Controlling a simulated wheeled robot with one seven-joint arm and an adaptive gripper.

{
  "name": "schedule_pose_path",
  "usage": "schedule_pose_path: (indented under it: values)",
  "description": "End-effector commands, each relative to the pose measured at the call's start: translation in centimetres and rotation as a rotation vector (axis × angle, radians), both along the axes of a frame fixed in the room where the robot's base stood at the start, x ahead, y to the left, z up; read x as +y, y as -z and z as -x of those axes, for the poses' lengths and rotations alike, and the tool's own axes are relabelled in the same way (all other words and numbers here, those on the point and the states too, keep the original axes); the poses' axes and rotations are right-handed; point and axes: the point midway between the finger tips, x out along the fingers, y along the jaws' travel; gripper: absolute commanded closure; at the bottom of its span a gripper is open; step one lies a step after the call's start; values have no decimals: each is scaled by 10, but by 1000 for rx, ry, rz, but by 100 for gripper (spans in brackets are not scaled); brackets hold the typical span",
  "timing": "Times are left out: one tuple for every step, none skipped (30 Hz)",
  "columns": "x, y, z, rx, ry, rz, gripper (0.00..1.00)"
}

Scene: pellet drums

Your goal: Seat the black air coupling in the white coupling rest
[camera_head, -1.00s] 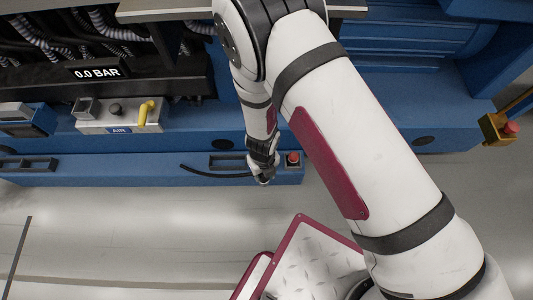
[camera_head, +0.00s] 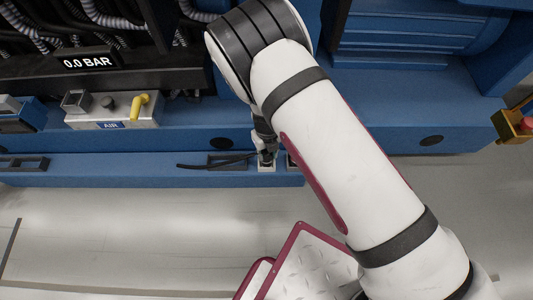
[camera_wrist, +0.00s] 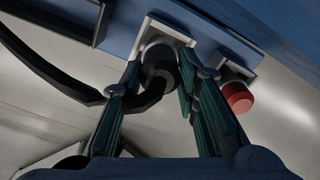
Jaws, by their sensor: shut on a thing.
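The black air coupling (camera_wrist: 160,66) is between the fingers of my gripper (camera_wrist: 160,82) in the wrist view, with a black hose curving away to the left. My gripper is shut on it. The white coupling rest (camera_wrist: 166,28) shows as a pale square block right at the coupling's far end. Whether the coupling is inside the rest or just over it, I cannot tell. In the head view my gripper (camera_head: 266,156) is low over the rest (camera_head: 266,168), and the hose (camera_head: 214,165) trails left. My arm hides part of this area.
A red button (camera_wrist: 237,96) on a pale box is close to the right of my gripper. The blue ledge (camera_head: 110,172) carries a dark-framed recess beside the rest. An AIR panel (camera_head: 112,115) with a yellow lever (camera_head: 140,104) is behind left. Open floor is in front.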

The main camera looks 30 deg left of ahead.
Motion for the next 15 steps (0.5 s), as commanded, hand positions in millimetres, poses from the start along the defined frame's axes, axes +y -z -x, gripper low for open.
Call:
schedule_pose_path:
  values:
    - [1, -1, 0, -1, 0, -2, 100]
    - [1, -1, -1, -1, 0, -2, 100]
    - [1, -2, 0, -1, 0, -2, 100]
    - [1, -2, 0, -1, 0, -2, 100]
    - [1, -2, 0, -1, 0, -2, 100]
    - [1, -1, 0, -1, 0, -2, 100]
    - [1, 0, 0, -1, 0, -2, 100]
    - [1, 0, 0, -1, 0, -2, 100]
    - [1, 1, 0, -1, 1, -1, 69]
    - [1, 1, 0, -1, 1, -2, 62]
    - [1, 1, 0, -1, 1, -2, 56]
    - [1, 1, 0, -1, 0, -2, 51]
    - [1, 1, 0, -1, 0, -2, 51]
    - [1, 1, 0, -1, 0, -2, 51]
    - [1, 1, 0, -1, 0, -2, 51]
